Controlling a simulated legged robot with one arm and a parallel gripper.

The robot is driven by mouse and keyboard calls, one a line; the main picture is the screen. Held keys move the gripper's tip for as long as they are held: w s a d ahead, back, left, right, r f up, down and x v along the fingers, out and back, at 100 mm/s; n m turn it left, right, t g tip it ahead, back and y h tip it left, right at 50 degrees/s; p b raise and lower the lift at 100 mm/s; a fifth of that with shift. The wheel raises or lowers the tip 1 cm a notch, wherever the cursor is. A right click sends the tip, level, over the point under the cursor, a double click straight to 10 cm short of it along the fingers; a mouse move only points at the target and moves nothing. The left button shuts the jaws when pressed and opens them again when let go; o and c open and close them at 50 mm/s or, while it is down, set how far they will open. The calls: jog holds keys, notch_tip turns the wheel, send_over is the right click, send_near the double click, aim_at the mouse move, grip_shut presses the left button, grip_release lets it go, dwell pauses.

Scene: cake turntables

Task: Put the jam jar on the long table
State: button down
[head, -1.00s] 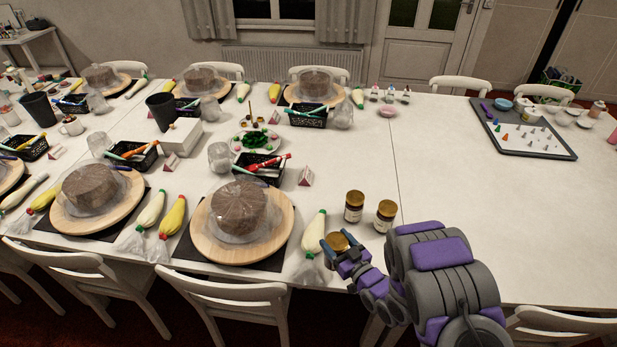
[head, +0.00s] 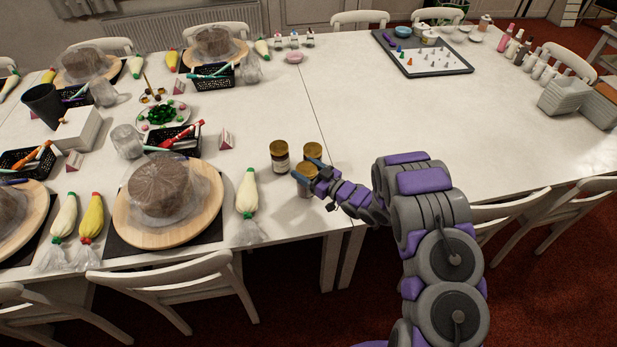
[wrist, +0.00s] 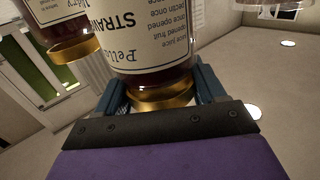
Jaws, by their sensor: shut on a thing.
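My gripper (head: 303,178) is shut on a jam jar (head: 306,191) with a gold lid, near the front edge of the long white table (head: 400,140). In the wrist view, the held jar (wrist: 150,30) fills the top middle, its lid between my fingers (wrist: 162,98) and its label reading "STRAW". The picture there is upside down. Two more gold-lidded jars stand on the table. The left one (head: 279,158) is in plain view; the right one (head: 313,151) is partly hidden behind the held jar and my fingers. I cannot tell whether the held jar touches the table.
A piping bag (head: 247,193) and a wrapped cake on a round board (head: 135,222) lie left of the jars. The table right of my arm is widely clear, up to a grey tray (head: 430,68) at the back. White chairs (head: 180,285) line the front edge.

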jog(key=shift+w+d, duration=0.25)
jog(key=shift+w, duration=0.1)
notch_tip(320, 180, down, 4)
jog(key=shift+r+b, duration=0.2)
jog(key=shift+b, duration=0.5)
jog(key=shift+r, duration=0.1)
jog(key=shift+c, duration=0.6)
grip_release()
